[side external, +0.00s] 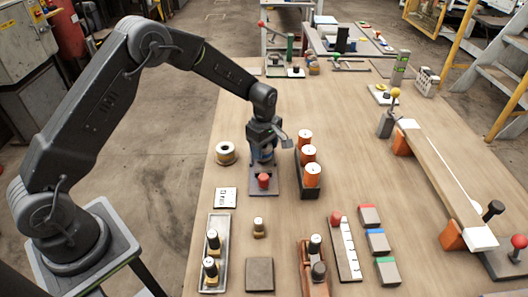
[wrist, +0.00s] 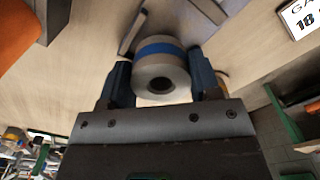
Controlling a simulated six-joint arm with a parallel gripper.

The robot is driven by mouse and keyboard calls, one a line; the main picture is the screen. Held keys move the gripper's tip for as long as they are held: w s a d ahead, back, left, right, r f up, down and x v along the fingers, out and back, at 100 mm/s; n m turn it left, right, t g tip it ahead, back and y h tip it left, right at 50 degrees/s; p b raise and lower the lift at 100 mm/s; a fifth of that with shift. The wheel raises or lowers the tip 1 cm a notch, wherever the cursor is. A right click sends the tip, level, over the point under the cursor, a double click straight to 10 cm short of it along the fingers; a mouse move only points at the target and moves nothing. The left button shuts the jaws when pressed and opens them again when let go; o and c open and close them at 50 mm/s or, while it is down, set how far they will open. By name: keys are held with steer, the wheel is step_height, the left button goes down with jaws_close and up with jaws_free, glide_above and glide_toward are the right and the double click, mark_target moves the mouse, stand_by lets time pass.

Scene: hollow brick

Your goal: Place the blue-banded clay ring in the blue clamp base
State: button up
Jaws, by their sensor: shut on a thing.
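The blue-banded clay ring (wrist: 157,62) is pale with a dark hole, and its open end faces the wrist camera. My gripper (wrist: 157,88) is shut on it, with a dark finger on each side. In the side view my gripper (side external: 263,146) points down over a dark base plate with a red knob (side external: 263,181). The plate may be the blue clamp base. Contact between ring and base is hidden.
A rack of orange-and-white cylinders (side external: 308,158) stands close at the right of my gripper. A loose cream ring (side external: 226,153) lies at its left, with a white printed card (side external: 226,197) nearer the front. Colour-striped blocks (side external: 377,241) lie front right.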

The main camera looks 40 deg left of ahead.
steer(key=shift+f, duration=1)
steer(key=shift+f, duration=0.15)
steer(key=o, duration=1)
